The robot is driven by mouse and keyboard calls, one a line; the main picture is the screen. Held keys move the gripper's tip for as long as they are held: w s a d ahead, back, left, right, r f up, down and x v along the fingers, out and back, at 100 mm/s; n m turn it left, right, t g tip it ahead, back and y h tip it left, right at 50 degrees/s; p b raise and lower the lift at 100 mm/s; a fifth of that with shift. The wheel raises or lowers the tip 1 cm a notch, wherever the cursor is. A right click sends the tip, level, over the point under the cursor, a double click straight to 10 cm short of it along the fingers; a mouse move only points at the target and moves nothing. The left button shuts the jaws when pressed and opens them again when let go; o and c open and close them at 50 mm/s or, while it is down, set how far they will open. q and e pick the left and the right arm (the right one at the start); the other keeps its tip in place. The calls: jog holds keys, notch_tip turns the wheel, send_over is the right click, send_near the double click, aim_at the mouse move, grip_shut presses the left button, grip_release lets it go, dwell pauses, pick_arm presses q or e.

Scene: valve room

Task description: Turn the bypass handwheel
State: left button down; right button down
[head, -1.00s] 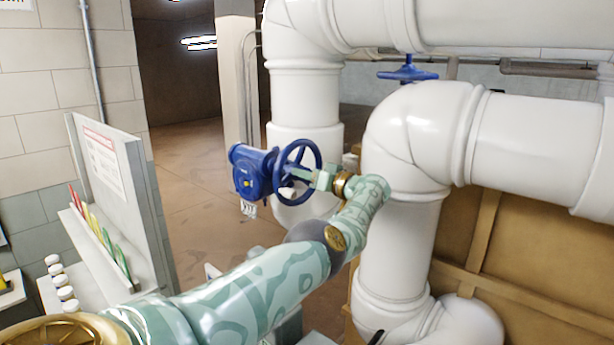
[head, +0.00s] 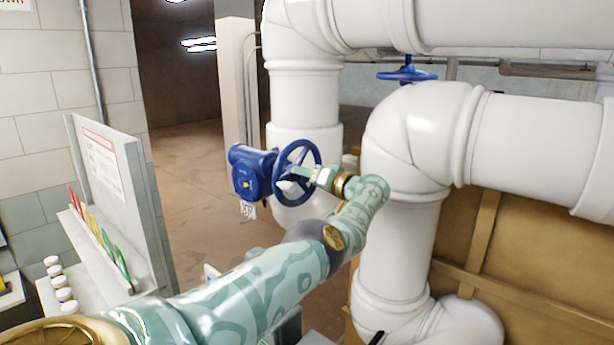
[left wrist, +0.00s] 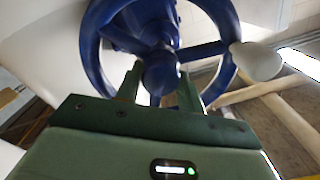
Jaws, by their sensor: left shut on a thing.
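The blue handwheel (head: 283,152) stands on a blue valve body (head: 249,172) at the middle left of the head view. My left gripper (head: 312,180) is at the wheel's right side and shut on it. In the left wrist view the handwheel (left wrist: 93,45) fills the top, with its hub and spokes showing. The two fingers of my left gripper (left wrist: 160,90) reach up to it, below the hub on either side. The gripper body hides the near rim, so the exact part held is unclear. A pale knob (left wrist: 257,60) shows beside the rim. My right gripper is not in view.
Thick white pipes (head: 400,225) stand close to the right of my left arm. A second blue handwheel (head: 408,74) sits higher up behind them. A grey panel (head: 105,170) with a shelf of coloured tags stands at left. Open floor (head: 190,150) lies behind the valve.

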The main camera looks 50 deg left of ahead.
pick_arm(q)
jog(key=c, duration=0.9)
grip_release()
jog(key=shift+d+f, duration=0.1)
jog(key=shift+f, duration=0.2)
jog(key=shift+r, duration=0.1)
jog(key=shift+r, duration=0.1)
jog(key=w+d+b, duration=0.2)
jog(key=d, duration=1.4)
jog(key=shift+b, duration=0.3)
jog(key=shift+d, duration=0.1)
